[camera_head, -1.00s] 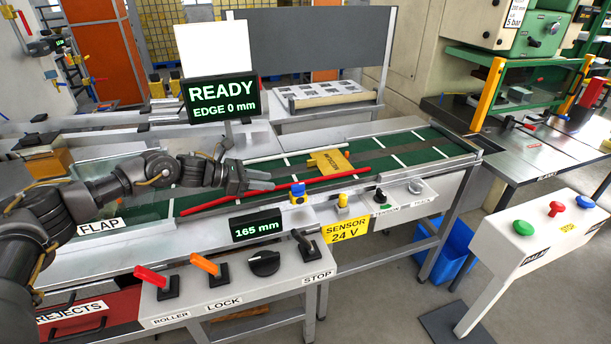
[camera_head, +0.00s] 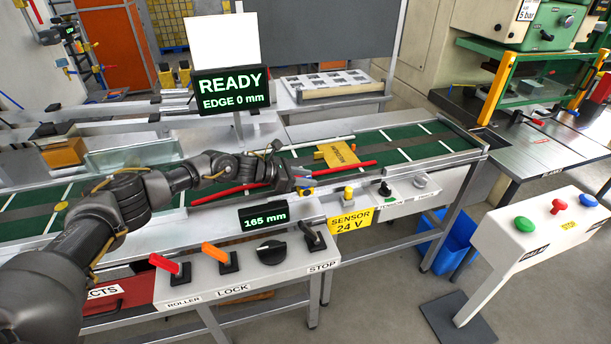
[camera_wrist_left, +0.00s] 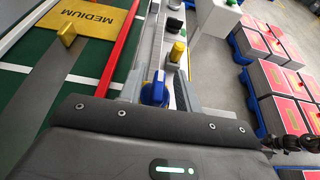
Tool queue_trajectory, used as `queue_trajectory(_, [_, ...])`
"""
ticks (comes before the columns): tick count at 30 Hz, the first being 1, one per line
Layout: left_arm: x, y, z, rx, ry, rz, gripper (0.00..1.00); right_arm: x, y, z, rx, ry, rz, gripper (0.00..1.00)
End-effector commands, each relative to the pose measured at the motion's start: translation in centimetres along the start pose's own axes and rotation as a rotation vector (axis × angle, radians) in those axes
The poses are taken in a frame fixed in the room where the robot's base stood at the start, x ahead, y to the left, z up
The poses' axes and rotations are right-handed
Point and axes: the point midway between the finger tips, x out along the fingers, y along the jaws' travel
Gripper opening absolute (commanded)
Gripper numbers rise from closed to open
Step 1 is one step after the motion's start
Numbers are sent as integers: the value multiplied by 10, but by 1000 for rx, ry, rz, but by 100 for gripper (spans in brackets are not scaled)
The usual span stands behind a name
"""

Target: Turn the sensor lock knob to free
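A blue knob (camera_head: 306,191) sits on the conveyor's front rail, left of the yellow SENSOR 24 V plate (camera_head: 350,220). No label on it is readable. My left gripper (camera_head: 302,181) is at this knob and partly hides it in the head view. In the left wrist view the blue knob (camera_wrist_left: 155,90) lies between the two grey fingers, which stand apart; I cannot tell if they touch it. A yellow knob (camera_head: 348,193) stands just to the right, and also shows in the left wrist view (camera_wrist_left: 177,51). My right gripper is out of view.
A yellow MEDIUM plate (camera_head: 338,154) and a red bar (camera_head: 345,169) are on the green conveyor behind the gripper. A black knob (camera_head: 271,252), levers and a 165 mm display (camera_head: 263,216) are in front. A button stand (camera_head: 545,230) is at right.

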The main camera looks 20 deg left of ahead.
Motion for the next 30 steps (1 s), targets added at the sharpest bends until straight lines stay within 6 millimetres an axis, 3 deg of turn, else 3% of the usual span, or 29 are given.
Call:
queue_trajectory(7, [0, 0, -1, 0, 0, 1, 34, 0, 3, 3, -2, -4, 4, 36])
queue_trajectory(15, [0, 0, -1, 0, 0, 1, 0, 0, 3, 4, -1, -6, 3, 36])
queue_trajectory(30, [-1, -1, -1, -37, 0, 87, 0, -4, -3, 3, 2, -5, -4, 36])
